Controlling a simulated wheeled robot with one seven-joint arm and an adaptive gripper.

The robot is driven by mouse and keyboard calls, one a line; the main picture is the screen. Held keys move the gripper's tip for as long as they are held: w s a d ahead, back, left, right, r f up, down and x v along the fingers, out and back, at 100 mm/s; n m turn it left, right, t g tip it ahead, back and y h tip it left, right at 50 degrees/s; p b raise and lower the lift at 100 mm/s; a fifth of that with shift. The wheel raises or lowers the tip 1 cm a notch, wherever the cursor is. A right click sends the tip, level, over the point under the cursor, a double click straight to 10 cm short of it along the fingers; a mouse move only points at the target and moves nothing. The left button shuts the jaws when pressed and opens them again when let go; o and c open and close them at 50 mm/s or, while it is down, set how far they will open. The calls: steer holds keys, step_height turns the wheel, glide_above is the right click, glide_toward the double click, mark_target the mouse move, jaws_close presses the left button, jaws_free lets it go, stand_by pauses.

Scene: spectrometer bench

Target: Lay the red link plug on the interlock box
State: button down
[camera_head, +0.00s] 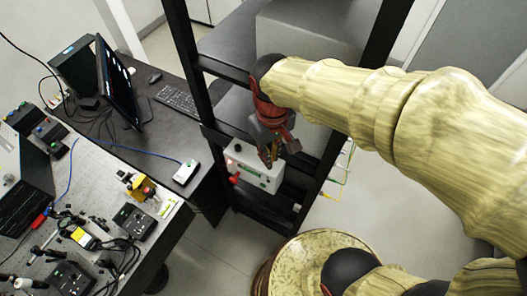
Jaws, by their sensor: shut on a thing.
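The interlock box (247,169) is a white box with small controls on its front, on the dark rack in the middle of the view. My gripper (268,157) points down at the box's right part, with its fingertips in front of or over the box. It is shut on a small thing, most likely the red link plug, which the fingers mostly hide. I cannot tell whether the fingertips or the held thing touch the box. A separate small red part (234,179) shows at the left end of the box's front; I cannot tell what it is.
Dark rack posts (186,55) stand beside the box. Left is a desk with a monitor (119,83), a keyboard (177,101) and a small white box (186,172) on a blue cable. The optical table (98,170) holds several instruments. Green and yellow cables (343,170) hang to the right.

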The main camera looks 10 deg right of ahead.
steer(key=w+f, duration=0.4)
steer(key=w+a+f, duration=0.1)
steer(key=w+f, duration=0.1)
steer(key=shift+w+p, duration=0.15)
steer(key=shift+p, duration=0.25)
steer(key=shift+w+f, duration=0.2)
steer(key=shift+f, duration=1.7)
steer(key=shift+f, duration=0.2)
steer(key=c, duration=1.9)
jaws_free()
steer(key=shift+r, duration=0.2)
